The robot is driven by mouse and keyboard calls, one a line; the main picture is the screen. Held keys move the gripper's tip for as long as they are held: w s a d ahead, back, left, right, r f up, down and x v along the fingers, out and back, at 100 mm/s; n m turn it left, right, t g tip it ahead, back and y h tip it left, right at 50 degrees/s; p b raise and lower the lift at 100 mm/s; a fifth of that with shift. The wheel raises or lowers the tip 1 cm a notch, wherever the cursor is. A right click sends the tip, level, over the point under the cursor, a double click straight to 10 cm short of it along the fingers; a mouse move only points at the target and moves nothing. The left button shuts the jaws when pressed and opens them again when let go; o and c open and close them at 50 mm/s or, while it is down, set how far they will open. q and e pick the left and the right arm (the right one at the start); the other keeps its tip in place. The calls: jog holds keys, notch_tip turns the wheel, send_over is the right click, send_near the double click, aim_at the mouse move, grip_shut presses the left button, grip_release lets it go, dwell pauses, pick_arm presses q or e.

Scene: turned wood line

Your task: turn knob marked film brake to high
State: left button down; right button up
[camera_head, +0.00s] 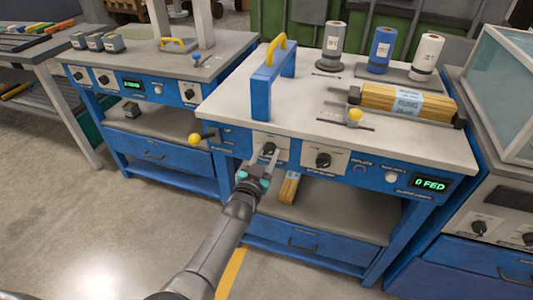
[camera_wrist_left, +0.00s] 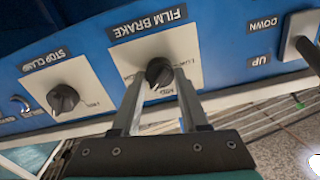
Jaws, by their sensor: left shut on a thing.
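The film brake knob (camera_wrist_left: 159,72) is black and sits on a white plate (camera_wrist_left: 185,50) under an upside-down "FILM BRAKE" label in the left wrist view. In the head view the knob (camera_head: 269,149) is on the blue front panel of the middle bench. My left gripper (camera_wrist_left: 160,88) has its two fingers on either side of the knob and is shut on it. In the head view my left gripper (camera_head: 262,160) reaches up to the panel from below. The fingers partly cover the plate's scale markings. My right gripper is in neither view.
The stop clamp knob (camera_head: 323,160) is just right of the film brake knob. A yellow-tipped lever (camera_head: 195,139) sticks out at the left. The bench top holds a blue arch (camera_head: 261,95), spools and a wood bundle (camera_head: 405,102). A display (camera_head: 430,185) reads "0 FED".

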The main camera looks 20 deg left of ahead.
pick_arm(q)
jog(key=m, duration=0.3)
jog(key=shift+m, duration=0.3)
jog(key=m, duration=0.3)
jog(key=shift+f, duration=0.1)
jog(key=shift+m+b, duration=0.35)
jog(key=shift+m, duration=0.25)
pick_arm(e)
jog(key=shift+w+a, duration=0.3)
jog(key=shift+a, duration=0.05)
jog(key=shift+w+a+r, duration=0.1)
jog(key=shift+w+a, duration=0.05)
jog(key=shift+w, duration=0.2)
pick_arm(q)
jog(key=shift+c, duration=2.1)
grip_release()
